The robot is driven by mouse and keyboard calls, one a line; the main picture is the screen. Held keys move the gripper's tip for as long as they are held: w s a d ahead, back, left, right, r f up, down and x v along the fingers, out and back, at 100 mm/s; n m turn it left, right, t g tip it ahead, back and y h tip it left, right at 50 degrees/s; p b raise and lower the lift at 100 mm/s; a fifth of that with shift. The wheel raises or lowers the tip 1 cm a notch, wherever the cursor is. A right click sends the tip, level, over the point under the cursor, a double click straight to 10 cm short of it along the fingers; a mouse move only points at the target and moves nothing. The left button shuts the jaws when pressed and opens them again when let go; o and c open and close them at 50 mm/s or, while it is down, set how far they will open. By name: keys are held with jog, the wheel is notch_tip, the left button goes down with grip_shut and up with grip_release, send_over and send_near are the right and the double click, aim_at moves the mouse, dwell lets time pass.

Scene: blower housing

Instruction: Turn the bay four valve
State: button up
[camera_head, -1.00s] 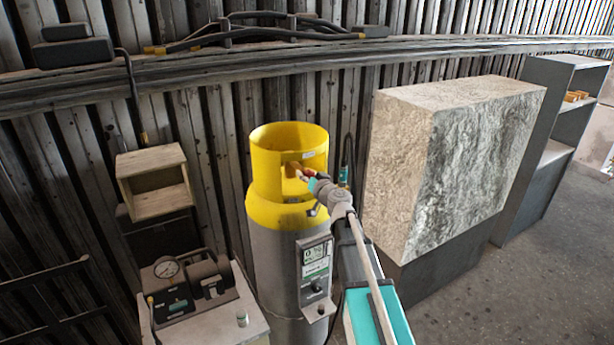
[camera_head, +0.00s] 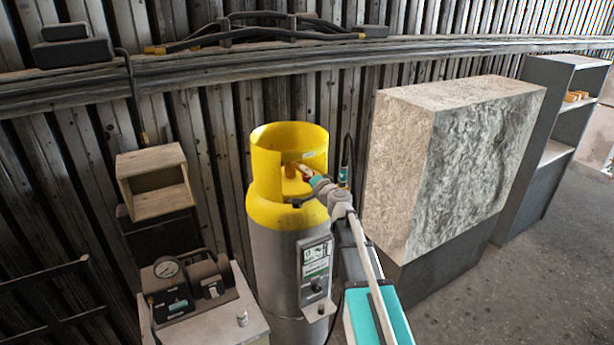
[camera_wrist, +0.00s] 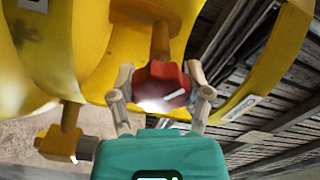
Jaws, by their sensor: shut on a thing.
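The valve has a red handwheel (camera_wrist: 161,86) on a brass stem, inside the yellow collar (camera_head: 289,152) of a tall grey cylinder (camera_head: 277,262). My gripper (camera_wrist: 161,92) has one finger on each side of the red handwheel and is shut on it. In the head view my gripper (camera_head: 304,171) reaches into the collar's opening from the right, and the handwheel is mostly hidden there. A brass side outlet (camera_wrist: 62,146) shows at the lower left in the wrist view. I cannot read a bay number.
A control box (camera_head: 315,268) hangs on the cylinder's front. A bench with a gauge and pump (camera_head: 187,281) stands to the left, below a wooden box (camera_head: 155,182). A large stone block (camera_head: 450,165) stands close on the right. Floor is clear at the lower right.

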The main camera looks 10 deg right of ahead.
jog(key=m, duration=0.5)
jog(key=shift+w+m, duration=0.1)
jog(key=shift+m, duration=0.2)
jog(key=m, duration=0.5)
jog(key=shift+m, duration=0.3)
jog(key=o, duration=1.2)
jog(key=shift+c, duration=0.2)
jog(key=shift+s, duration=0.2)
jog(key=v, duration=1.1)
jog(key=shift+s, duration=0.35)
jog(key=shift+d, duration=0.15)
